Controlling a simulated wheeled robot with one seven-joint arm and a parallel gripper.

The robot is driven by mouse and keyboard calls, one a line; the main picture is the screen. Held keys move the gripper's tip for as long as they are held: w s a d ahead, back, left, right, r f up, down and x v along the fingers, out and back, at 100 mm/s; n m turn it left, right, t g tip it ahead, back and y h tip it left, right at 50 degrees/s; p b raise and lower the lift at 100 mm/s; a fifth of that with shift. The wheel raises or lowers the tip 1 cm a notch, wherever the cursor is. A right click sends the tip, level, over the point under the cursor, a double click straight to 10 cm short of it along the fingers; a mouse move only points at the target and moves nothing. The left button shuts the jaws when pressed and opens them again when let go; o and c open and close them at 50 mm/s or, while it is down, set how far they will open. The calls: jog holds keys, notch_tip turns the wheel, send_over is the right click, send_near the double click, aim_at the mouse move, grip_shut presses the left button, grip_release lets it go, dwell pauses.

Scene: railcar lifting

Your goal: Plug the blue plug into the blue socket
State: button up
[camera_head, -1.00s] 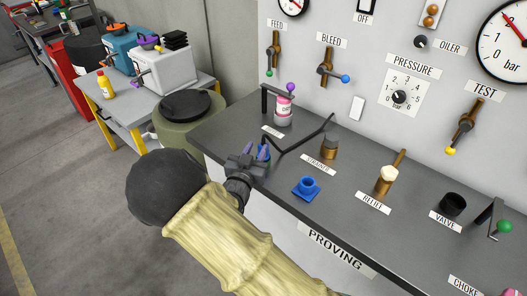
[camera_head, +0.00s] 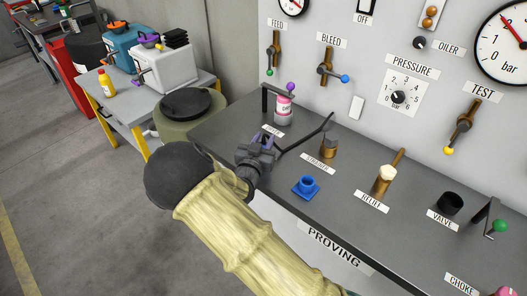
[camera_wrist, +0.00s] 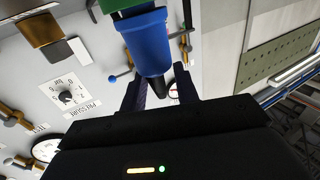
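The blue plug (camera_wrist: 147,42) fills the upper middle of the wrist view, between the two fingers of my gripper (camera_wrist: 160,92). My gripper appears shut on it, with a dark cable-like end showing near the fingers. In the head view, my gripper (camera_head: 267,141) is above the left front part of the bench, and the plug is mostly hidden there. The blue socket (camera_head: 306,186), a round collar on a square base, sits on the bench to the right of my gripper and nearer the front edge. Its opening faces up and looks empty.
A thin black bar or cable (camera_head: 308,134) runs from near my gripper to the right. A brass strainer fitting (camera_head: 329,146), a relief valve (camera_head: 385,180) and a pink-and-white canister (camera_head: 283,108) stand around.

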grip_shut()
dwell(0.4)
notch_tip(320, 180, up, 10)
jog(key=shift+r+b, duration=0.1)
jog(key=shift+b, duration=0.25)
dwell(0.6)
